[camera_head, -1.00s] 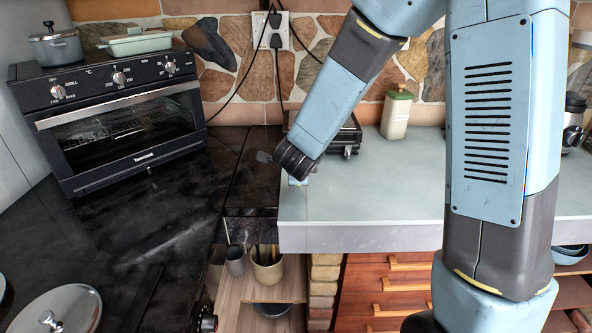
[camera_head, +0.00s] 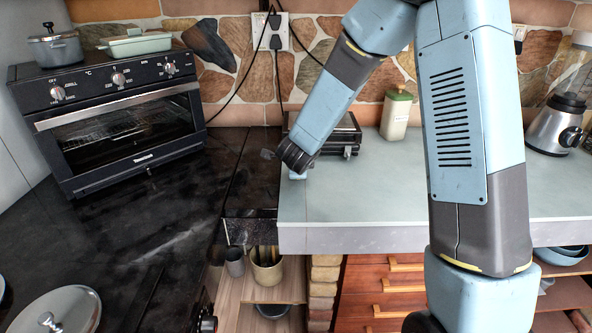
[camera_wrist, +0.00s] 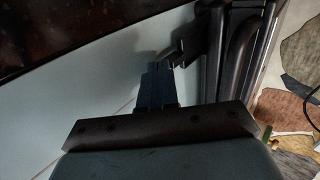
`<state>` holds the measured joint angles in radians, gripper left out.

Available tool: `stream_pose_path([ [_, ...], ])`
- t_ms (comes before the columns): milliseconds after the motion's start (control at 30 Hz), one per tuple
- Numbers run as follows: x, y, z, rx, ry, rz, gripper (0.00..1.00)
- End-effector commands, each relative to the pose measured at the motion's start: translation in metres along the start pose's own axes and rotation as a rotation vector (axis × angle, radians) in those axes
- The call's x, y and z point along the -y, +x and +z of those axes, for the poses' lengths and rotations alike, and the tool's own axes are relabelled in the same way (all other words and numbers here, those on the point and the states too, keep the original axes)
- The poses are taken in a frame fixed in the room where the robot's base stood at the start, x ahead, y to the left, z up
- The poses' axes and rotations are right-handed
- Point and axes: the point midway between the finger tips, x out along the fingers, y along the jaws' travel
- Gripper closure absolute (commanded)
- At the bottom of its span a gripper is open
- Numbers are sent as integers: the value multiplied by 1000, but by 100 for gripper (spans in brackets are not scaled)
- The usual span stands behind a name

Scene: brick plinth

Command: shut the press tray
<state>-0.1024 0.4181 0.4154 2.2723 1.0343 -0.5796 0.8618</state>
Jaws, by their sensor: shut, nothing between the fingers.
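The press (camera_head: 350,132) is a low black appliance on the pale counter, near the stone wall. My forearm hides its left part in the head view. In the wrist view its dark body and bars (camera_wrist: 238,50) stand to the right of my fingers. I cannot make out the tray or how far out it is. My gripper (camera_wrist: 158,70) is shut and empty, with its fingertips low over the counter beside a small dark part jutting from the press. I cannot tell whether they touch. In the head view my wrist hides most of the gripper.
A black oven (camera_head: 125,120) stands at the left on the dark worktop. A cream canister (camera_head: 396,115) stands right of the press, and a blender (camera_head: 556,125) at the far right. Cables (camera_head: 277,75) hang from the wall socket. The pale counter's front (camera_head: 360,215) is clear.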

Motion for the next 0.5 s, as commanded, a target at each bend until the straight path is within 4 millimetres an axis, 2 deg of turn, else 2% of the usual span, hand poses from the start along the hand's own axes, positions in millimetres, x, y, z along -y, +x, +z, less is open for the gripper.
stream_pose_path([
  [233, 5, 5, 1, 0, 1, 0, 100],
  [500, 35, 39, 1, 0, 1, 1, 100],
])
